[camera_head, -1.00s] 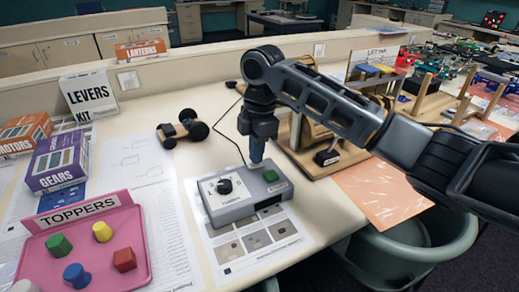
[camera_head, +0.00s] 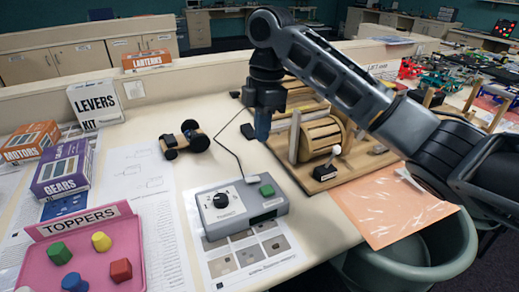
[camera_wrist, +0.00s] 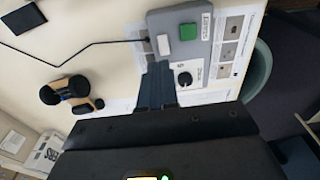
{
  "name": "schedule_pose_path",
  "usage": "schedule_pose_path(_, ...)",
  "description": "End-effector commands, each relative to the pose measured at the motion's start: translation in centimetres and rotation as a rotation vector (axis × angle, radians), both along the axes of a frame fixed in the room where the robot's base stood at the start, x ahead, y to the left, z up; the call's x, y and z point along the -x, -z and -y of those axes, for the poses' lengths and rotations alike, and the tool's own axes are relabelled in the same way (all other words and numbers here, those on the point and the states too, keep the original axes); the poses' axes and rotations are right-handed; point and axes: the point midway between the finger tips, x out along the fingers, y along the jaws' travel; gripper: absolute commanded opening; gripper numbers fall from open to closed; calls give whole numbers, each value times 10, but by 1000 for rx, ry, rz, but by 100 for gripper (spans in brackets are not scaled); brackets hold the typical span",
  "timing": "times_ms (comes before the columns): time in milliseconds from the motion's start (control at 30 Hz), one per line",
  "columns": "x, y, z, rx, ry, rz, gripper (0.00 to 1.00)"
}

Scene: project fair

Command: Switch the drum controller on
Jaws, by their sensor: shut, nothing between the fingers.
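The drum controller (camera_head: 243,214) is a grey box on a printed sheet on the table. It has a black round knob (camera_head: 221,200), a green square button (camera_head: 266,190) and a small pale rectangular part beside the button, clearer in the wrist view (camera_wrist: 165,44). A black cable leaves its back edge. My gripper (camera_head: 262,136) is shut and empty, pointing down, above and behind the controller and apart from it in the head view. In the wrist view the shut fingers (camera_wrist: 157,84) overlap the box's edge. No lit lamp shows on the controller.
A wooden drum machine (camera_head: 322,137) on a wooden base stands right of the controller, close to my arm. A small wheeled wooden cart (camera_head: 183,139) sits behind left. A pink toppers tray (camera_head: 137,262) and kit boxes are at the left.

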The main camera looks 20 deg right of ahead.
Motion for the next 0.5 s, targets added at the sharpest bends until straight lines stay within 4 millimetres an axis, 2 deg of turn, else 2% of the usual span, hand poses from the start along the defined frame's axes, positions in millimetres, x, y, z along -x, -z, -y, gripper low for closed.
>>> schedule_pose_path(100, 0, -20, 4, 3, 0, 2, 0)
schedule_pose_path(200, 0, -29, 6, 2, -1, 2, 0)
schedule_pose_path(500, 0, -35, 7, 0, 0, 0, 0)
